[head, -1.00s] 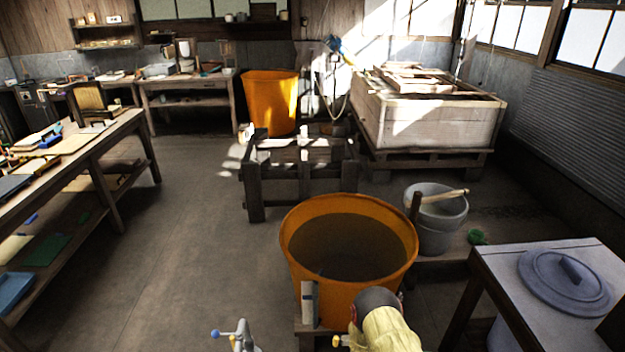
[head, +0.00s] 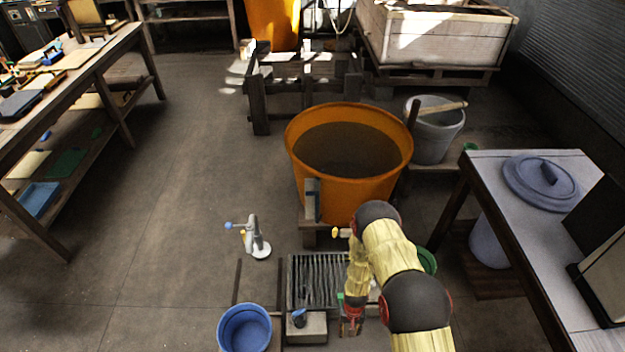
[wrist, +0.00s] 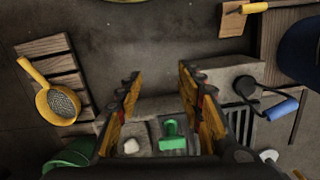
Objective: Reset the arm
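My arm reaches down from the lower right in the head view, with yellow-sleeved links and dark round joints. My gripper (head: 352,322) hangs low over the floor area at the right edge of a slatted grate (head: 317,281). In the wrist view my gripper (wrist: 159,75) is open, its two orange and dark fingers wide apart with nothing held between them. Beyond the fingers lie a green object (wrist: 172,136) and a small white lump (wrist: 130,146), both apart from the fingertips.
A large orange tub (head: 350,185) of dark liquid stands ahead. A blue bucket (head: 245,328) is at lower left. A white-topped table (head: 500,215) bearing a grey lid is at right. A yellow strainer (wrist: 55,103) lies left in the wrist view. Open floor (head: 170,230) lies left.

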